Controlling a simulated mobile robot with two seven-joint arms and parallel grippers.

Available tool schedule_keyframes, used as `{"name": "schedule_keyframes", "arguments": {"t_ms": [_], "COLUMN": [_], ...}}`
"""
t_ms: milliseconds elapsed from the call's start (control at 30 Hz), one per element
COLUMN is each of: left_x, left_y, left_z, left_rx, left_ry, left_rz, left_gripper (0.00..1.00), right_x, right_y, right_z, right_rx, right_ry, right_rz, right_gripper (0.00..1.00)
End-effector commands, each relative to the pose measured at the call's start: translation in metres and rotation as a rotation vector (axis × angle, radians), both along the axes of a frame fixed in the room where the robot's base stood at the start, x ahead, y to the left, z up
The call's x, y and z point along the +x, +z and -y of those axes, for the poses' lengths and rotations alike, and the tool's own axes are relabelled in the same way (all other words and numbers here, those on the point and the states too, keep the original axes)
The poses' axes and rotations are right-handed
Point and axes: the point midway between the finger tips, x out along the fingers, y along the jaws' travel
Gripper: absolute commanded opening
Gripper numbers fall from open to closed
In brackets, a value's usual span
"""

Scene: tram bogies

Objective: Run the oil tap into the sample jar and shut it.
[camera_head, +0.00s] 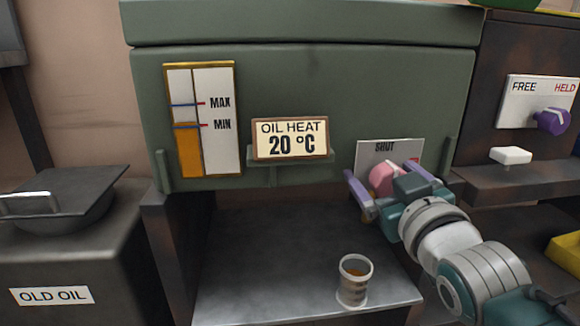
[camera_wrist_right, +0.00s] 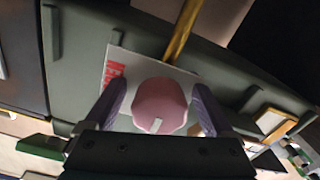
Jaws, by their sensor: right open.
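The pink tap knob (camera_head: 382,178) is on a white plate (camera_head: 400,150) marked SHUT on the front of the green oil tank (camera_head: 300,90). My right gripper (camera_head: 388,176) is open, with its purple fingers on either side of the knob. In the right wrist view the knob (camera_wrist_right: 160,104) sits between the fingers; whether they touch it is unclear. A gold-brown strip (camera_wrist_right: 184,28) runs past the plate there; I cannot tell if it is spout or oil. The sample jar (camera_head: 353,292) stands upright on the grey shelf (camera_head: 270,255), with brown oil inside. My left gripper is out of view.
The level gauge (camera_head: 212,120) shows amber just below the MIN mark. The OIL HEAT sign (camera_head: 290,138) reads 20 °C. An OLD OIL bin (camera_head: 60,250) stands at left. A purple knob (camera_head: 553,121) on a FREE/HELD plate is at right. The shelf's left part is clear.

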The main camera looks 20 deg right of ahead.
Motion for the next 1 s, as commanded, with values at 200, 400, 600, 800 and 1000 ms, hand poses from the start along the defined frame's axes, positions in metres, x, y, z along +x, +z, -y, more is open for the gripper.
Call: {"name": "schedule_keyframes", "arguments": {"t_ms": [200, 400, 600, 800, 1000], "left_x": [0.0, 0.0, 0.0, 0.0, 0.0], "left_y": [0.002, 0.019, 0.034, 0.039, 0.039], "left_z": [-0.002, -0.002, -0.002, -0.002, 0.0], "left_rx": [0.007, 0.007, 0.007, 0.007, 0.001], "left_ry": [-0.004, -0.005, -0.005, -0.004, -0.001], "left_rz": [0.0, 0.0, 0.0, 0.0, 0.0], "left_gripper": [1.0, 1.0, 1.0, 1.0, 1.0], "right_x": [-0.003, -0.032, -0.072, -0.094, -0.097], "right_y": [0.0, 0.003, 0.003, 0.001, 0.0], "right_z": [-0.001, -0.008, -0.017, -0.022, -0.023], "right_rx": [0.001, 0.002, 0.003, 0.001, 0.0], "right_ry": [0.0, -0.001, -0.001, -0.001, -0.001], "right_rz": [-0.001, -0.006, -0.004, -0.002, 0.0], "right_gripper": [0.88, 0.88, 0.88, 0.88, 0.88]}}
